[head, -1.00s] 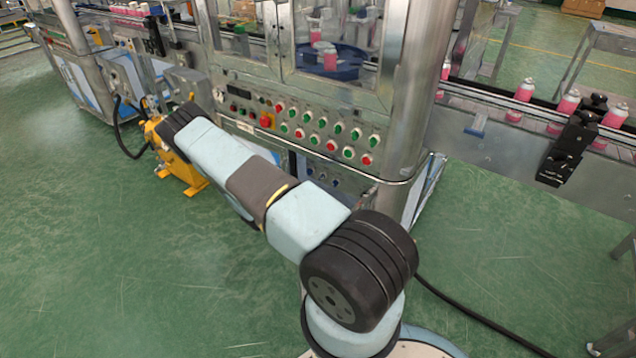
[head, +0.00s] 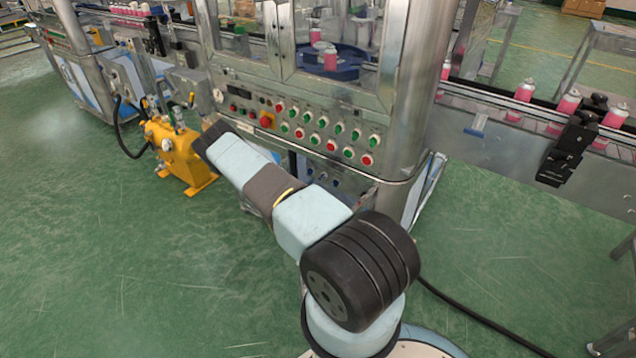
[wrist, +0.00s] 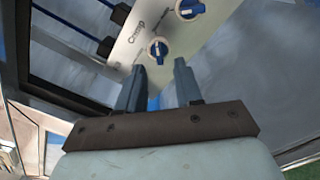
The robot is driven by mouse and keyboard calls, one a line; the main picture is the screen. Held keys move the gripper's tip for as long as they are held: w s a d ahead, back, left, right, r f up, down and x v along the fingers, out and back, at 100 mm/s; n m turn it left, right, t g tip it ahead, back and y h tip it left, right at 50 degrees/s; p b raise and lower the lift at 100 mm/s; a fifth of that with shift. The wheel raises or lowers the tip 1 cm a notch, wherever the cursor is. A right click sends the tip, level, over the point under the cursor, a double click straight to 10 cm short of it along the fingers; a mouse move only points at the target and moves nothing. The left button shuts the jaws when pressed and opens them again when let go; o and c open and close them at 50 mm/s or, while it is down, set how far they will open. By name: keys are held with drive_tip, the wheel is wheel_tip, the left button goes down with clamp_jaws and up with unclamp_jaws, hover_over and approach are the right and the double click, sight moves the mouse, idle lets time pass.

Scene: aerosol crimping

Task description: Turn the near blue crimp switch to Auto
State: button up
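A blue rotary switch (wrist: 158,51) sits on a pale panel (wrist: 128,50) in the wrist view, beside the printed word "Crimp". Its handle stands roughly upright in the picture; the small position labels are too blurred to read. A second blue switch (wrist: 188,9) is farther up and right, cut by the top edge. My gripper (wrist: 157,78) is open and empty, its two fingers apart below the first switch in the picture, not visibly touching it. In the head view my gripper is hidden; small blue switches (head: 322,177) show on the machine's lower panel.
Dark sockets with blue cables (wrist: 112,30) lie left of the switches in the wrist view. In the head view, a button panel (head: 300,130) with red and green buttons is above, and a yellow pump unit (head: 185,160) stands on the floor left of my arm.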

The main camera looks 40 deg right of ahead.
sight(322, 177)
drive_tip(key=shift+x, duration=2.3)
drive_tip(key=shift+c, duration=0.4)
clamp_jaws()
drive_tip(key=shift+s+a, duration=0.1)
drive_tip(key=shift+a, duration=0.05)
